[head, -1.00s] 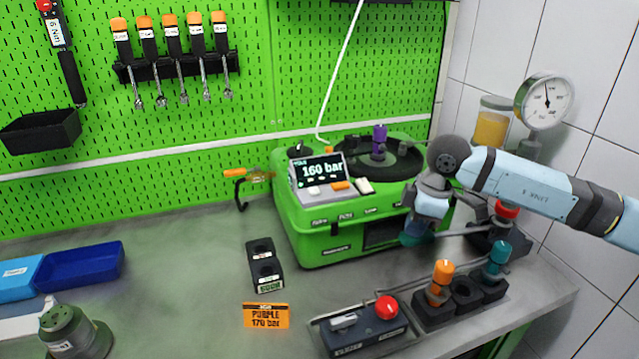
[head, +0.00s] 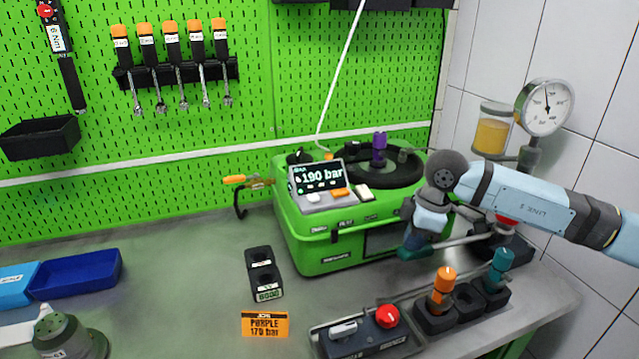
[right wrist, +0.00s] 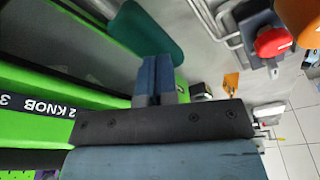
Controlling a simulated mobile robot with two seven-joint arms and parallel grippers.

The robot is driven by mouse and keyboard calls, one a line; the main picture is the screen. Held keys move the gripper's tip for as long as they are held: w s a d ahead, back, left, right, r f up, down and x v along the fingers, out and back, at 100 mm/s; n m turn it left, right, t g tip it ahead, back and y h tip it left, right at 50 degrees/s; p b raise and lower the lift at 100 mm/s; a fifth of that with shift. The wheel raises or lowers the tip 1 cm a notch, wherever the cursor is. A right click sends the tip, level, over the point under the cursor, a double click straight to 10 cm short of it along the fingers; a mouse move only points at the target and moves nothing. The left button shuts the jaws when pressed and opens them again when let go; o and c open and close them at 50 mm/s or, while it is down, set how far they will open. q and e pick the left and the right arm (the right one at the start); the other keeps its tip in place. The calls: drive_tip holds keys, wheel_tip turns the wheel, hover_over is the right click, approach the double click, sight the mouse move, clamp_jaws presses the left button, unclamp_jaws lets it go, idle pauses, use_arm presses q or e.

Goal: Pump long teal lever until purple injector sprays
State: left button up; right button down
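The long lever's teal handle (head: 413,248) sits in front of the green test unit. It also shows in the right wrist view (right wrist: 148,35). Its metal rod runs right toward the pump under a red cap (head: 507,222). My right gripper (head: 425,232) is above the handle. In the wrist view its two blue fingers (right wrist: 158,78) are together, with the handle just beyond the tips; contact is unclear. The purple injector (head: 379,150) stands upright on the black round plate, with no spray visible. The display (head: 322,177) reads 190 bar.
An orange card (head: 265,324) reads purple, 170 bar. A box with a red button (head: 387,316) and a rack with orange (head: 444,280) and teal (head: 501,262) injectors stand at the front right. A gauge (head: 545,107) is behind.

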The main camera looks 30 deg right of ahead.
drive_tip(key=r+p, duration=0.2)
drive_tip(key=r, duration=0.1)
drive_tip(key=r+p, duration=0.1)
drive_tip(key=r, duration=0.1)
drive_tip(key=shift+d+r, duration=0.2)
drive_tip(key=shift+d, duration=0.1)
drive_tip(key=shift+r+p, duration=0.5)
drive_tip(key=shift+r, duration=0.15)
wheel_tip(320, 180, up, 5)
drive_tip(key=p, duration=0.3)
drive_tip(key=shift+f, duration=0.15)
